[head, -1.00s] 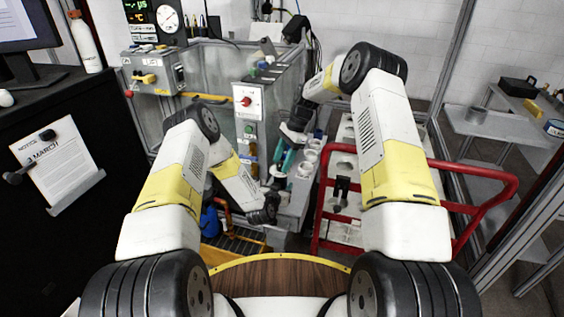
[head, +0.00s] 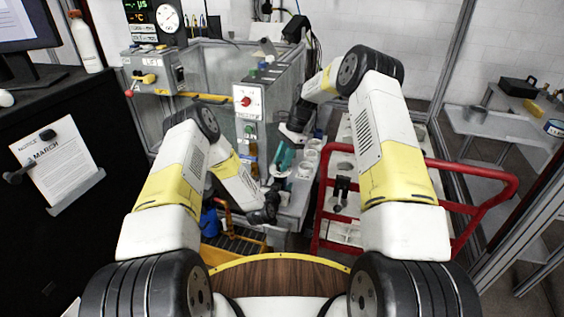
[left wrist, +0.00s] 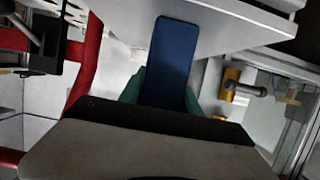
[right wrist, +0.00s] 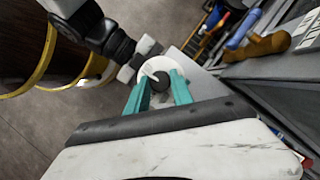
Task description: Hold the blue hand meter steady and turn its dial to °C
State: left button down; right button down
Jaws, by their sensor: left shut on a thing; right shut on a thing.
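The blue hand meter (left wrist: 172,60) shows its plain blue side in the left wrist view, between the teal fingers of my left gripper (left wrist: 165,92), which is shut on it. In the right wrist view the meter's round white face and dark dial (right wrist: 156,82) with a pale pointer mark lie between the teal fingertips of my right gripper (right wrist: 160,88). The right gripper is shut on the dial. The °C mark is too small to read. In the head view the right gripper (head: 284,160) is above the left one, and the meter is mostly hidden.
A grey bench with white round holders (head: 308,160) is close to the right of the grippers. A red rail (head: 470,175) stands to the right. A control panel with a red knob (head: 247,101) stands behind.

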aim_at(280, 163)
jog(key=n+g+h, duration=0.1)
jog(key=n, duration=0.3)
jog(key=shift+w+a, duration=0.1)
jog(key=shift+w, duration=0.05)
jog(key=n, duration=0.2)
jog(key=n+h, duration=0.1)
jog(key=n, duration=0.1)
jog(key=shift+a+n+g+h, duration=0.1)
jog(key=shift+n+g+h, duration=0.2)
jog(key=shift+g, duration=0.1)
jog(key=n+h, duration=0.1)
jog(key=n, duration=0.3)
jog(key=shift+a+h, duration=0.1)
jog(key=shift+h, duration=0.3)
jog(key=shift+n+h, duration=0.8)
jog(key=shift+n, duration=1.5)
jog(key=c, duration=1.1)
grip_release()
jog(key=shift+a, duration=0.1)
notch_tip(280, 163, up, 10)
